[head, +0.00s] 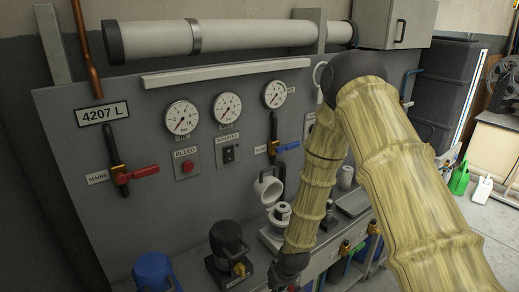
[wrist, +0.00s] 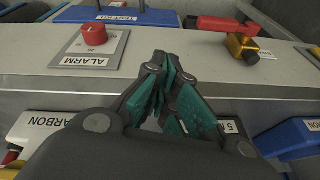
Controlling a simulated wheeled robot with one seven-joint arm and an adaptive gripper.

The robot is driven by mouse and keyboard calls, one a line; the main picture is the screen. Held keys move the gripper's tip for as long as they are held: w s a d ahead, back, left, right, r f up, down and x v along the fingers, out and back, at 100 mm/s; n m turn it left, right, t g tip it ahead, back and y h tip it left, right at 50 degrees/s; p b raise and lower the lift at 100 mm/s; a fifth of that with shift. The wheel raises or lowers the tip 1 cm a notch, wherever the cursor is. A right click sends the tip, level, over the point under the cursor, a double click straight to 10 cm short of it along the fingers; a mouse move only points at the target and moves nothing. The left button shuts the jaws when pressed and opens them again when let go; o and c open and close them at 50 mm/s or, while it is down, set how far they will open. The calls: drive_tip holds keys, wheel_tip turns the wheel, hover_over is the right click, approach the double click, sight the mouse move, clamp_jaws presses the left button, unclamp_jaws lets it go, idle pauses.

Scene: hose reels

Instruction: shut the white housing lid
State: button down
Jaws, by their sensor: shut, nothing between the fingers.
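The white housing (head: 281,214) stands on the bench against the grey panel, left of my forearm in the head view. Its white lid (head: 267,188) is tipped up above it, standing open with its hollow side showing. My gripper (wrist: 163,65) is shut and empty in the wrist view, with its green-padded fingers together over the bench's front edge. The wrist view does not show the white housing or its lid. In the head view my arm reaches down in front of the bench, to the right of the housing, and the fingers cannot be made out.
A black-lidded housing (head: 229,243) and a blue one (head: 154,272) stand left of the white one. In the wrist view a red ALARM knob (wrist: 94,34) and a red-handled brass valve (wrist: 240,45) flank my fingers. Labelled bins (wrist: 40,130) sit below the edge.

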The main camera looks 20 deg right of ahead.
drive_tip(key=w+d+r+n+t+p, duration=0.1)
drive_tip(key=w+d+r+p, duration=0.1)
drive_tip(key=w+r, duration=0.85)
drive_tip(key=w+d+r+n+t+y+p, duration=0.1)
drive_tip(key=w+r, duration=0.5)
drive_tip(key=r, duration=1)
drive_tip(key=w+d+r+n+t+p, duration=0.1)
drive_tip(key=w+d+r+p, duration=0.1)
drive_tip(key=w+r, duration=0.85)
drive_tip(key=shift+t, duration=0.3)
drive_tip(key=shift+s+a+p+x, duration=0.1)
drive_tip(key=shift+p+x, duration=0.55)
drive_tip(key=shift+x, duration=0.35)
drive_tip(key=shift+s+a+p+x, duration=0.15)
drive_tip(key=shift+p+x, duration=0.45)
drive_tip(key=shift+x, duration=0.45)
drive_tip(key=shift+s+a+p+x, duration=0.1)
drive_tip(key=shift+p+x, duration=0.55)
drive_tip(key=shift+x, duration=0.35)
drive_tip(key=shift+f, duration=0.15)
drive_tip(key=shift+s+b, duration=0.15)
drive_tip(key=shift+b, duration=0.2)
drive_tip(key=shift+s+d+f, duration=0.1)
drive_tip(key=shift+s, duration=0.05)
drive_tip(key=shift+s+d+t+b, duration=0.15)
drive_tip(key=shift+s+t+b, duration=0.15)
drive_tip(key=shift+b, duration=0.1)
drive_tip(key=shift+s+b, duration=0.15)
drive_tip(key=shift+b, duration=0.2)
